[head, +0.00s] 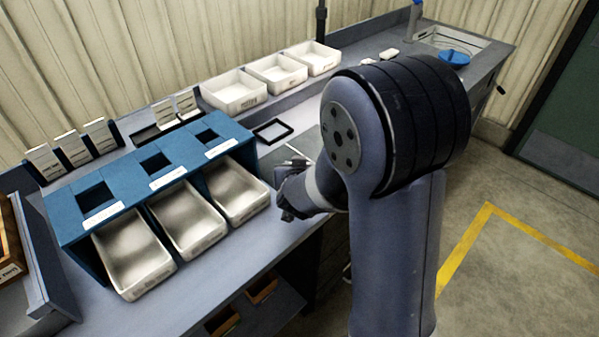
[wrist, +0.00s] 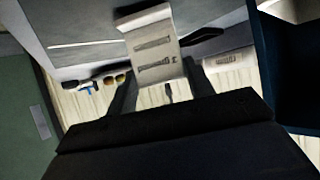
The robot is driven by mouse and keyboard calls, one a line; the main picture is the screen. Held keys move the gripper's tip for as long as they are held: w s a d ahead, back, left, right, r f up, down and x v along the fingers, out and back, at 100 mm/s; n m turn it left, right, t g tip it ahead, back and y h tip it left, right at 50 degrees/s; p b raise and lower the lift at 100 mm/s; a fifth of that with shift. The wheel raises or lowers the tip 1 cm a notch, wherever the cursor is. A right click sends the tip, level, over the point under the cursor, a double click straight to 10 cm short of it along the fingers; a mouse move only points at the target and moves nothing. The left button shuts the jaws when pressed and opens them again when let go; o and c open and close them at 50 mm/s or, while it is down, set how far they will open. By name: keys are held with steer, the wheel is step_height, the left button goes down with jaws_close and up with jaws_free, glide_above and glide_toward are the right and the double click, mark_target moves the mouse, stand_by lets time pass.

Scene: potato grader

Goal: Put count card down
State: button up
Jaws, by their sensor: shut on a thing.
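My gripper (head: 288,192) is shut on a pale card and holds it above the bench, to the right of the blue sorting unit. In the wrist view, the card (wrist: 152,42) stands between the two fingers of my gripper (wrist: 160,82), with dark print on its face, too blurred to read. In the head view only a thin white edge (head: 297,152) shows by the gripper; my arm hides part of the area behind it. A black square frame (head: 272,131) lies flat on the bench just beyond the gripper.
The blue unit (head: 128,172) has several metal-coloured trays below its openings. White cards stand in a rack (head: 75,148) at left and in a holder (head: 175,112) behind. White bins (head: 233,91) line the back. A sink (head: 445,40) is at far right.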

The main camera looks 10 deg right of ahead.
steer(key=shift+f, duration=0.3)
steer(key=shift+f, duration=0.15)
steer(key=o, duration=1)
steer(key=shift+c, duration=0.2)
steer(key=shift+s+r, duration=0.1)
steer(key=shift+r, duration=0.25)
steer(key=p+v, duration=0.2)
steer(key=v, duration=0.9)
steer(key=shift+s+p, duration=0.3)
steer(key=shift+s, duration=0.05)
